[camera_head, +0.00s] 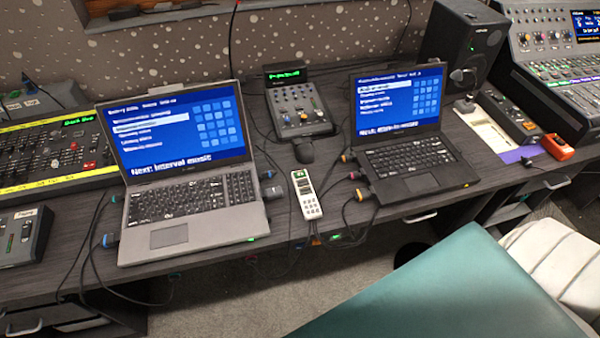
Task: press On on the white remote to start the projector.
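The white remote (306,194) lies on the dark desk between two laptops, its long side running away from me. It has a green button or light near its far end and a block of small keys at its near end; the labels are too small to read. Cables lie close around it. The projector is not recognisable in this view. Neither of my grippers shows in the frame.
A grey laptop (187,205) stands left of the remote and a black laptop (412,160) right of it. A small mixer (300,108) is behind. A teal surface (440,290) fills the lower right foreground. A speaker (462,45) and a lighting console (50,150) flank the desk.

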